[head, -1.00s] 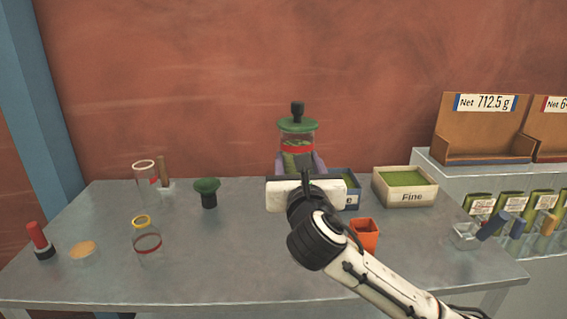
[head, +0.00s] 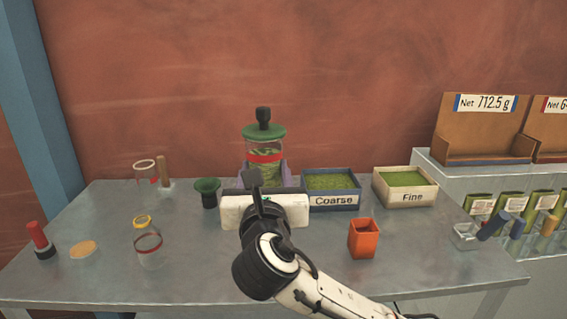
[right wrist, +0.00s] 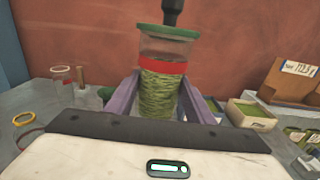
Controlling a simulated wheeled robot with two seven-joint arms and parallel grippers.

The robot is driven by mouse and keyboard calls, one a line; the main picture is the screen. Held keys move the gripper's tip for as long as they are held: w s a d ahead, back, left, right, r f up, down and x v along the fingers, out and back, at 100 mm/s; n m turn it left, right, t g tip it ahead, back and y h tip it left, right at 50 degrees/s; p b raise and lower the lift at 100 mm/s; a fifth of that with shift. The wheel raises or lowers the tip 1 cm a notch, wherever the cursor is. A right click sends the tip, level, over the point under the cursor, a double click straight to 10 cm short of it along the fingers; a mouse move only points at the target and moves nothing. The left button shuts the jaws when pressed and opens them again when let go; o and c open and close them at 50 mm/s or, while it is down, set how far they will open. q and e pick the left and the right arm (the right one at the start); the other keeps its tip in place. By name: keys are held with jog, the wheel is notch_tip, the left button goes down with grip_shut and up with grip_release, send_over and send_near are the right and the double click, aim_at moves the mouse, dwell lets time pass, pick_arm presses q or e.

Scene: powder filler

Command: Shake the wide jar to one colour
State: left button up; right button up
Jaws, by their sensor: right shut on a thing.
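The wide jar (head: 264,173) is clear with a red band, a green lid and a dark knob on top. It holds green powder that looks streaked in lighter and darker green. My right gripper (head: 264,184) is shut on the jar, its purple fingers on either side. In the right wrist view the jar (right wrist: 162,92) stands upright between the fingers (right wrist: 165,100), the streaks plain below the red band. The jar's bottom is hidden behind the gripper body. My left gripper is not in view.
Right of the jar are the Coarse tray (head: 335,201) and Fine tray (head: 405,198), with an orange cup (head: 363,239) in front. A dark green funnel-like piece (head: 207,192) is close on the left. Empty clear jars (head: 148,250) stand farther left.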

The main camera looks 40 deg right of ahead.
jog(key=d, duration=0.9)
jog(key=a, duration=0.9)
jog(key=shift+r, duration=0.1)
jog(key=shift+d, duration=2.3)
dwell(1.0)
